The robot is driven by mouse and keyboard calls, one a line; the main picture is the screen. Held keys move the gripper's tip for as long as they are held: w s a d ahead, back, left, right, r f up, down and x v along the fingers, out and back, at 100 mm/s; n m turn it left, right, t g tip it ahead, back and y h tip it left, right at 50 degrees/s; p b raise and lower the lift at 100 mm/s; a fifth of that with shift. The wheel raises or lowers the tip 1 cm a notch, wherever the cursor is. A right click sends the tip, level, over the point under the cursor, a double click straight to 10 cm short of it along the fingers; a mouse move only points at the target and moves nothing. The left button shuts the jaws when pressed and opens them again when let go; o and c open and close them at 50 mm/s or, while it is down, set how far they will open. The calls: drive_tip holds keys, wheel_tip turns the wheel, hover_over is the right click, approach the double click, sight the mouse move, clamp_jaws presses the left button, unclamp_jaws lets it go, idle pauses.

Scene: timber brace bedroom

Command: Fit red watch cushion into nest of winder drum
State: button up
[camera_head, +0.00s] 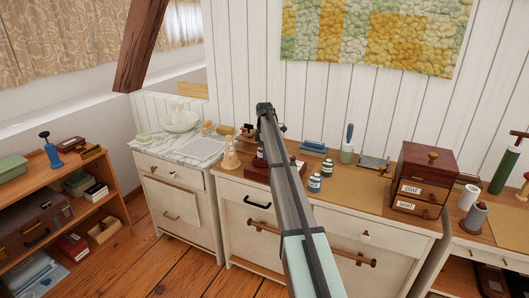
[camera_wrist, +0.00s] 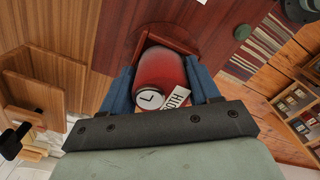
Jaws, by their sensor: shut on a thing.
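The red watch cushion (camera_wrist: 160,70) is a rounded red block with a white watch face and a lettered tag at its near end. My gripper (camera_wrist: 158,84) is shut on it, with a blue finger on each side. A dark red wooden piece (camera_wrist: 205,22), apparently the winder, lies just beyond the cushion's far end. An angled red edge frames that end; I cannot tell whether the cushion is inside the nest or short of it. In the head view a dark red base (camera_head: 257,170) shows partly behind my arm, which hides the gripper and cushion.
Small bottles (camera_head: 315,182) stand right of my arm on the counter. A dark red drawer box (camera_head: 424,178) stands further right. A marble washstand (camera_head: 178,146) is at the left. The brown counter mat (camera_head: 358,188) has some free room.

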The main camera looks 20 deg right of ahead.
drive_tip(key=shift+f, duration=0.3)
drive_tip(key=shift+s+f, duration=0.2)
drive_tip(key=shift+f, duration=0.15)
drive_tip(key=o, duration=1.1)
drive_tip(key=shift+o, duration=0.2)
drive_tip(key=shift+s, duration=0.1)
drive_tip(key=shift+s+a, duration=0.1)
drive_tip(key=shift+r, duration=0.65)
drive_tip(key=r, duration=1.2)
drive_tip(key=shift+w+r, duration=0.1)
drive_tip(key=shift+w, duration=0.3)
